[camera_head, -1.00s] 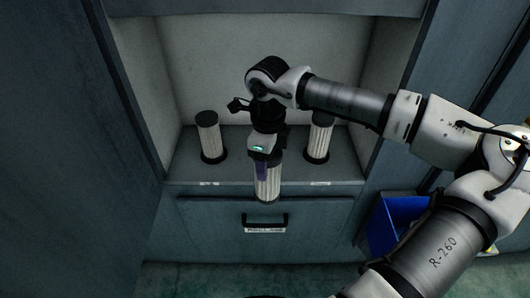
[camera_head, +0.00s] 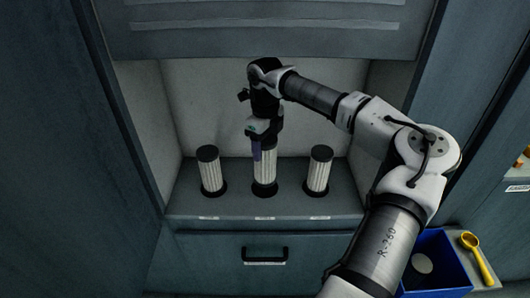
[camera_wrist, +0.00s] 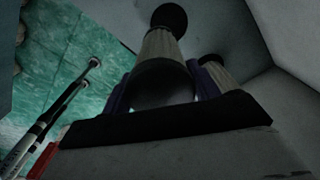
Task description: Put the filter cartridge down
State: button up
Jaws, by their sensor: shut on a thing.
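My gripper (camera_head: 263,148) is shut on the upper part of a pleated white filter cartridge (camera_head: 265,173) and holds it upright. The cartridge is over the middle of the shelf, between two others. Its dark lower end appears at the shelf surface, but I cannot tell whether it touches. In the wrist view the dark round end of the cartridge (camera_wrist: 163,86) sits between the purple fingers. Similar cartridges with black ends stand on the shelf to the left (camera_head: 211,172) and right (camera_head: 318,171).
The grey shelf (camera_head: 290,207) lies in a walled recess, with small labels along its front edge. Below is a drawer with a black handle (camera_head: 264,254). A blue bin (camera_head: 437,264) and a yellow scoop (camera_head: 476,255) are at the lower right.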

jog(key=w+f, duration=0.1)
jog(key=f, duration=0.1)
jog(key=f+p, duration=0.1)
jog(key=f, duration=0.1)
jog(key=w+f+p, duration=0.1)
jog(key=f, duration=0.1)
jog(key=shift+w, duration=0.35)
jog(key=shift+w+f+p, duration=0.2)
jog(key=shift+f+p, duration=0.1)
jog(key=shift+f, duration=0.35)
jog(key=o, duration=1.5)
jog(key=shift+r, duration=0.1)
notch_tip(320, 180, up, 8)
jog(key=b, duration=0.1)
jog(key=shift+f+b, duration=0.2)
jog(key=shift+b, duration=0.15)
